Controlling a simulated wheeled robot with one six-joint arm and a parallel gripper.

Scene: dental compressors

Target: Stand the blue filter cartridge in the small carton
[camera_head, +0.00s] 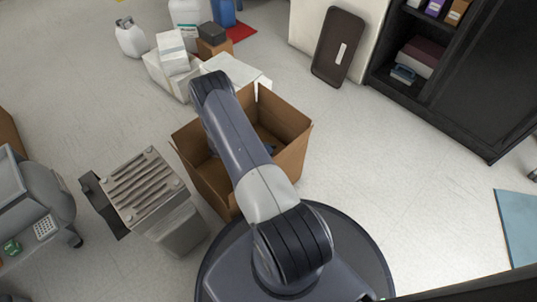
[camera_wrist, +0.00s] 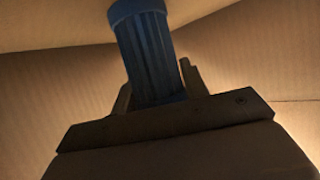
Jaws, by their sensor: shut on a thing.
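In the wrist view the blue filter cartridge (camera_wrist: 147,52), ribbed with a wider cap, stands between the two fingers of my gripper (camera_wrist: 157,88). The gripper is shut on it. Brown cardboard walls surround them, so both are inside the carton. In the head view the open small carton (camera_head: 291,157) stands on the floor with its flaps up, and my arm reaches down into it. The gripper and most of the cartridge are hidden there behind my arm. I cannot tell whether the cartridge touches the carton floor.
A grey finned compressor unit (camera_head: 150,190) stands left of the carton. White boxes (camera_head: 233,71) and a white jug (camera_head: 131,38) are behind it. A brown tray (camera_head: 338,45) leans at the back, beside a black cabinet (camera_head: 470,85). The floor to the right is clear up to a blue mat (camera_head: 518,225).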

